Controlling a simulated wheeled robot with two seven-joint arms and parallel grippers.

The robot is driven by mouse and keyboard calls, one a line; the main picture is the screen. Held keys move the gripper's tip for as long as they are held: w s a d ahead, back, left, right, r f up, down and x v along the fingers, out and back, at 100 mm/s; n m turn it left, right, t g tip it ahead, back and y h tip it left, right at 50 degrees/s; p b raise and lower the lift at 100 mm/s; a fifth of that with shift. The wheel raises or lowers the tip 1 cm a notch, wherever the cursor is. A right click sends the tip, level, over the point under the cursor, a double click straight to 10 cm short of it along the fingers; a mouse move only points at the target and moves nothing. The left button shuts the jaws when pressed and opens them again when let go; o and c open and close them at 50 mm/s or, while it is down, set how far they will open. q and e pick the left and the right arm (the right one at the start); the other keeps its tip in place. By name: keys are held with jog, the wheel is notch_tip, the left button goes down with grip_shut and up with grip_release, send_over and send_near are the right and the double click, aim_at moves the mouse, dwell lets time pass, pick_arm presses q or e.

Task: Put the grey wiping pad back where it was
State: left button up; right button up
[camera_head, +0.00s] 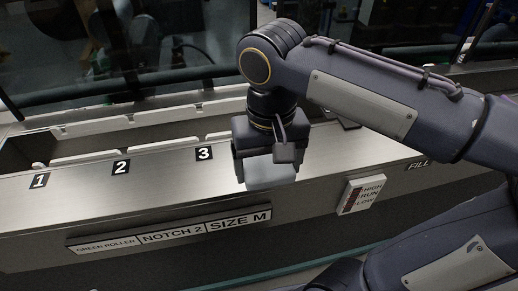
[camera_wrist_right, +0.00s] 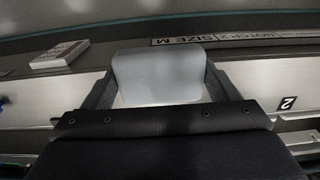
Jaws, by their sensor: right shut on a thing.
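The grey wiping pad (camera_head: 270,174) is held by my right gripper (camera_head: 266,164), just above or at the front part of the metal ledge, to the right of the label 3. In the right wrist view the pad (camera_wrist_right: 158,76) fills the space between the two fingers of my right gripper (camera_wrist_right: 160,85), which are shut on its sides. I cannot tell whether the pad touches the ledge. My left gripper is not in view.
The metal ledge (camera_head: 110,185) carries labels 1, 2 and 3 along a slotted trough. A sign strip (camera_head: 170,231) reading GREEN ROLLER, NOTCH 2, SIZE M is on the front face. A HIGH/RUN/LOW indicator (camera_head: 362,194) stands right of the pad. The ledge near labels 1 and 2 is clear.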

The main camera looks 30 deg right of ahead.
jog(key=w+d+f, duration=0.2)
jog(key=w, duration=0.1)
jog(key=w+d+f+p, duration=0.1)
jog(key=w+d+f, duration=0.1)
jog(key=w+f, duration=0.1)
jog(key=w+d+f+p, duration=0.1)
jog(key=w+d+f, duration=0.1)
jog(key=w, duration=0.3)
jog(key=shift+d+f, duration=0.3)
jog(key=shift+f, duration=0.45)
jog(key=shift+w+d+f, duration=0.1)
jog(key=shift+f, duration=0.15)
jog(key=f, duration=0.3)
jog(key=shift+w+d+f, duration=0.1)
jog(key=shift+w+d, duration=0.1)
jog(key=shift+w, duration=0.1)
jog(key=shift+f, duration=0.3)
